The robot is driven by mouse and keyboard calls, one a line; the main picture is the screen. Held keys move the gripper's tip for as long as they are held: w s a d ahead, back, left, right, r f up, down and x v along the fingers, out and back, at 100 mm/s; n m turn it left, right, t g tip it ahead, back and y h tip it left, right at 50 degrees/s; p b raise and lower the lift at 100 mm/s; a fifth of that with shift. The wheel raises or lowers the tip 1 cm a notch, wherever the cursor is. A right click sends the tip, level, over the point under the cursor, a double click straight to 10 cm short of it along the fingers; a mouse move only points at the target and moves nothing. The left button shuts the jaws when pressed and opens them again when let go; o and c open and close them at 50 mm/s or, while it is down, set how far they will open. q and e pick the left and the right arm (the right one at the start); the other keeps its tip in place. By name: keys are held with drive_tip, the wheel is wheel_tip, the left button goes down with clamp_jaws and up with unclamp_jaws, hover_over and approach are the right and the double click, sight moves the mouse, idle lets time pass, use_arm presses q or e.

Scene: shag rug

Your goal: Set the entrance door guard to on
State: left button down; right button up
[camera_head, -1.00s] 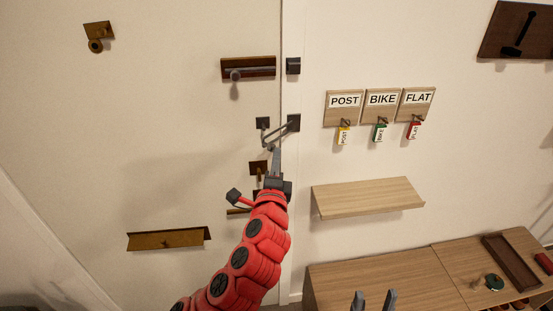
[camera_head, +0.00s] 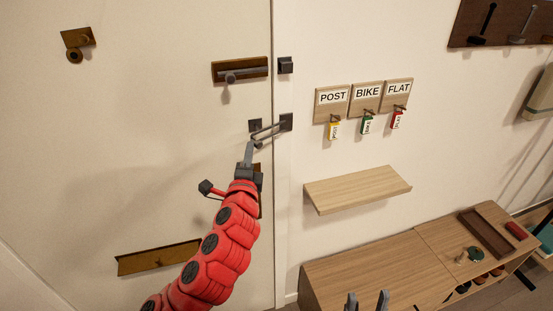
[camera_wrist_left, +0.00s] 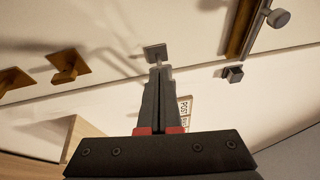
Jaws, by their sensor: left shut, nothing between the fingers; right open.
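The door guard is a thin metal bar (camera_head: 268,131) in the head view. It runs from a dark mount (camera_head: 286,122) on the door frame, leftward and slightly down across the door's edge, to near a small dark plate (camera_head: 255,125) on the door. I cannot tell whether the bar is around the stud of that plate. My left gripper (camera_head: 250,147) is shut and empty, its tips at or just below the bar's free end; contact is unclear. In the left wrist view, the shut fingers (camera_wrist_left: 157,82) point at a square plate (camera_wrist_left: 154,52). My right gripper (camera_head: 367,300) is open at the bottom edge.
A brass-backed bolt or handle (camera_head: 240,70) is above the guard. A brass fitting is partly hidden behind my left gripper, and a brass letter flap (camera_head: 157,257) is lower. Key hooks (camera_head: 366,98), a shelf (camera_head: 357,188) and a cabinet (camera_head: 375,277) are to the right.

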use_arm(q)
drive_tip(key=shift+w+a, duration=0.5)
drive_tip(key=shift+a, duration=0.05)
drive_tip(key=shift+w+a, duration=0.1)
drive_tip(key=shift+a, duration=0.05)
idle(0.5)
idle(0.5)
